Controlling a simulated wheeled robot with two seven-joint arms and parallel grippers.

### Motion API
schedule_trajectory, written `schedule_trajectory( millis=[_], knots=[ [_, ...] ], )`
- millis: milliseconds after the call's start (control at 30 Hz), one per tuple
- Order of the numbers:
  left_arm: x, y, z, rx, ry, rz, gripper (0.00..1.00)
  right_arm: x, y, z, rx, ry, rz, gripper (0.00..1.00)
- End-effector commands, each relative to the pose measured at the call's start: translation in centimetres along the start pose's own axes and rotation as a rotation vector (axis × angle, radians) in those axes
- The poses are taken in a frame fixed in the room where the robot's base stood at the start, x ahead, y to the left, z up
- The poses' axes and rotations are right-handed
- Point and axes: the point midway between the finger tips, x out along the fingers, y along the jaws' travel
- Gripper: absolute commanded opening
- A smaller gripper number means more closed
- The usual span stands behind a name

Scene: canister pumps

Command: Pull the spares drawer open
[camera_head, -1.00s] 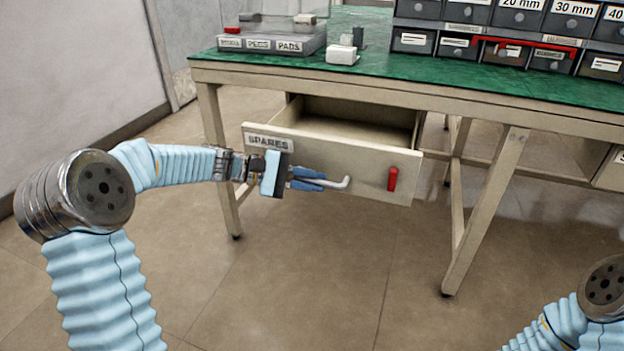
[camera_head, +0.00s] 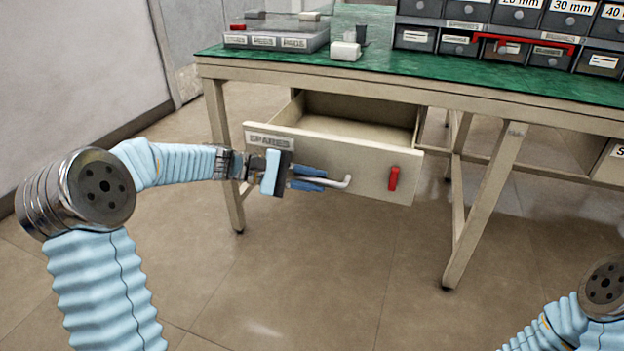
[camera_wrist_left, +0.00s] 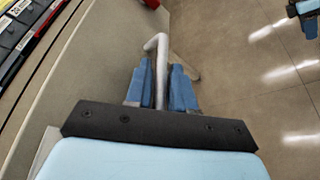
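The spares drawer (camera_head: 367,162) hangs open under the bench, its inside showing empty in the part I can see. Its front carries a SPARES label (camera_head: 269,141), a red piece (camera_head: 393,178) on the right and a pale bent handle (camera_head: 345,182). My left gripper (camera_head: 322,182) is at the drawer front with its blue fingers shut on the handle. In the left wrist view the handle (camera_wrist_left: 161,55) runs between the two fingers (camera_wrist_left: 161,88). My right gripper is out of the head view; only part of that arm shows at lower right.
The green-topped bench (camera_head: 400,75) stands above the drawer. A grey labelled tray (camera_head: 275,38), a white block (camera_head: 345,50) and a rack of bins (camera_head: 500,35) sit on it. A bench leg (camera_head: 485,205) stands right of the drawer. The floor in front is clear.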

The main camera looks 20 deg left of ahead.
Motion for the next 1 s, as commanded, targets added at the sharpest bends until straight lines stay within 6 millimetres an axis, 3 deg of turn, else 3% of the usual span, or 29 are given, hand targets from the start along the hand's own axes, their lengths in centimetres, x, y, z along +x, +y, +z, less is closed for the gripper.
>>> schedule_trajectory(
  millis=[167,500,700,1000],
  knots=[
    [-1.2,0.1,0.0,0.000,0.001,0.001,0.23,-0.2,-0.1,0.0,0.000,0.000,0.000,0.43],
    [-9.1,0.1,0.0,-0.001,0.005,0.001,0.23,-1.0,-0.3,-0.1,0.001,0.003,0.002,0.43],
    [-12.6,0.0,0.0,-0.001,0.003,0.001,0.23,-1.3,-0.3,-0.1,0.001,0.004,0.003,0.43],
    [-13.9,-0.1,0.0,0.000,0.000,0.000,0.23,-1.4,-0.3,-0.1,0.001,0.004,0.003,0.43]
  ],
)
